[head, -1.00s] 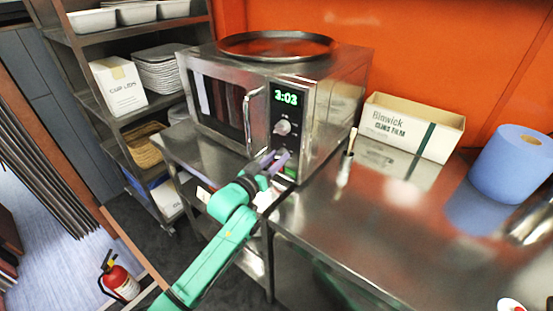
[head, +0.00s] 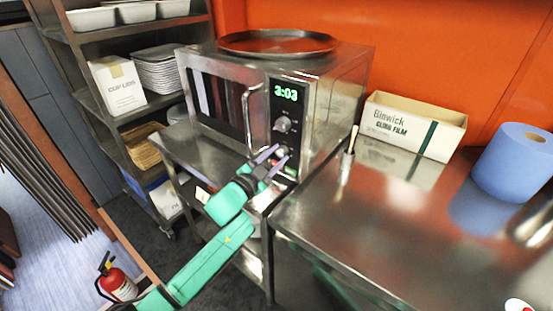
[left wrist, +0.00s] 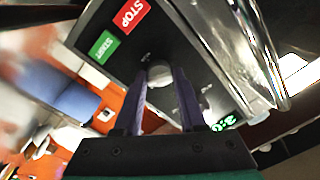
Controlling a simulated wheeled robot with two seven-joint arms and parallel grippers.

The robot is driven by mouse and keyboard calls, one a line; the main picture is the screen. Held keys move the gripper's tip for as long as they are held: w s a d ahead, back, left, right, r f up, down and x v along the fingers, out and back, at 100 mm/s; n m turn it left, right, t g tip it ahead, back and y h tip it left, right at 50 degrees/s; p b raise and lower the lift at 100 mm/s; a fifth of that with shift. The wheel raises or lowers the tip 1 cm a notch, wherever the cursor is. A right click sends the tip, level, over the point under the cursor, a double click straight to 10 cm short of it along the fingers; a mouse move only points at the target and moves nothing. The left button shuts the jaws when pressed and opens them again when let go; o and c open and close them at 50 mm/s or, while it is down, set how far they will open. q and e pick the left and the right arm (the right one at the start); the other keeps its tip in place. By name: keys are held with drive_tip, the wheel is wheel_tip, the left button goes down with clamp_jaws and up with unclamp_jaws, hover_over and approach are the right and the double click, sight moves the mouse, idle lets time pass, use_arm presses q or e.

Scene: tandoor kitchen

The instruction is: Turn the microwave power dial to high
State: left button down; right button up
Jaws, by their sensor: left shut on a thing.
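The steel microwave (head: 325,110) stands on a steel stand, its green display (head: 286,92) reading 3:03. On its control panel, an upper dial (head: 283,124) sits below the display, clear of my gripper. My left gripper (head: 277,156) is at the lower part of the panel. In the left wrist view, its two purple fingers (left wrist: 168,88) are shut on the lower pale round dial (left wrist: 160,74), one on each side. The red STOP button (left wrist: 131,15) and green START button (left wrist: 102,46) are beside it. The dial's markings are not readable. My right gripper is out of sight.
The vertical door handle (head: 249,120) is left of the panel. A round tray (head: 277,42) lies on top of the microwave. A cling film box (head: 413,127) and blue roll (head: 512,165) stand on the right counter (head: 400,225), whose middle is clear.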

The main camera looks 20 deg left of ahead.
use_arm(q)
drive_tip(key=m, duration=0.2)
drive_tip(key=m+b, duration=0.1)
drive_tip(key=m, duration=0.1)
drive_tip(key=m+b, duration=0.1)
drive_tip(key=m, duration=0.2)
drive_tip(key=shift+f+h, duration=0.3)
drive_tip(key=shift+f, duration=0.05)
drive_tip(key=m+b, duration=0.2)
drive_tip(key=m, duration=0.4)
drive_tip(key=shift+m, duration=0.3)
drive_tip(key=c, duration=0.5)
unclamp_jaws()
drive_tip(key=shift+r, duration=0.15)
drive_tip(key=shift+s+a, duration=0.1)
